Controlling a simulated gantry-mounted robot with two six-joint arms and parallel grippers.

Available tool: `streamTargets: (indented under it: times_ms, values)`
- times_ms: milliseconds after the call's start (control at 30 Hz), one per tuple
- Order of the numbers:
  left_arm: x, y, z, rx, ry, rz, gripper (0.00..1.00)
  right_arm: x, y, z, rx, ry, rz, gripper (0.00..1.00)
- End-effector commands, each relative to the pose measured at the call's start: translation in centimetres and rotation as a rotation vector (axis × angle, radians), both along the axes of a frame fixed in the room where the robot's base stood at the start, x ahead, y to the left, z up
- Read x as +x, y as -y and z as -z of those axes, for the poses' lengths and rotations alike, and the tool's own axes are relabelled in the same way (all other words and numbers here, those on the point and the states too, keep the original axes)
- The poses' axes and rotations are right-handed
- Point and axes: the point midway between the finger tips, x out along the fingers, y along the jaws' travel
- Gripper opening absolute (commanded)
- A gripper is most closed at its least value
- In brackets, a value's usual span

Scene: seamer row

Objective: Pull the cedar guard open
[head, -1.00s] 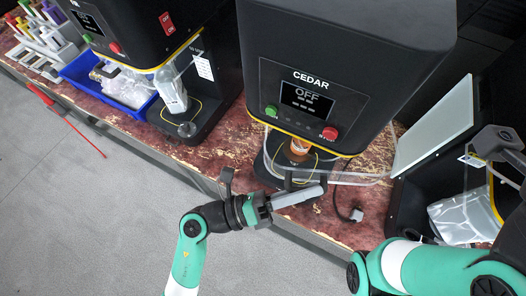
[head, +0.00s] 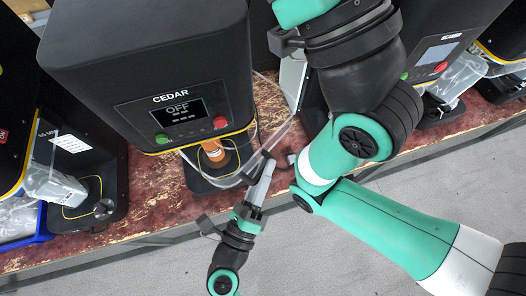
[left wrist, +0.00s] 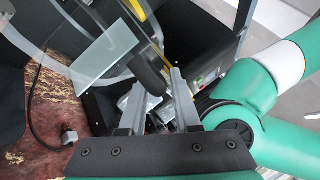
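The Cedar machine (head: 215,90) has its name above a screen reading OFF. Its clear guard (head: 238,180) curves around the front of the base, with an orange-topped item (head: 212,150) behind it. My left gripper (head: 264,165) is at the guard's front right. In the left wrist view its two fingers (left wrist: 157,85) are apart, and a dark handle-like bar (left wrist: 148,72) shows between or just beyond their tips. I cannot tell whether they touch it. A clear panel (left wrist: 105,50) is beside this bar.
The worn red bench (head: 160,205) ends at a front edge over grey floor (head: 300,265).

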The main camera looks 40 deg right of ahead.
Motion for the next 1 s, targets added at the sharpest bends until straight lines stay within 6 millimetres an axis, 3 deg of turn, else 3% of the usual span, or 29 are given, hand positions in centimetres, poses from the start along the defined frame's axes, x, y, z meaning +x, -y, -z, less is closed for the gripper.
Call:
streamTargets:
  times_ms: [267, 367, 733, 1000]
  values:
    - [-0.1, -0.4, 0.1, 0.000, -0.002, -0.002, 0.31, 0.0, 0.0, 0.0, 0.000, 0.000, 0.000, 0.00]
    - [-0.5, -1.5, 0.4, 0.001, -0.003, -0.004, 0.31, 0.0, 0.0, -0.1, 0.000, 0.000, 0.000, 0.00]
    - [-3.9, -8.8, 2.2, 0.001, -0.004, -0.006, 0.31, 0.0, 0.0, -0.1, 0.000, 0.000, 0.000, 0.00]
    - [-4.8, -10.3, 2.5, -0.001, 0.000, 0.001, 0.31, 0.0, 0.0, -0.1, 0.000, 0.000, 0.000, 0.00]
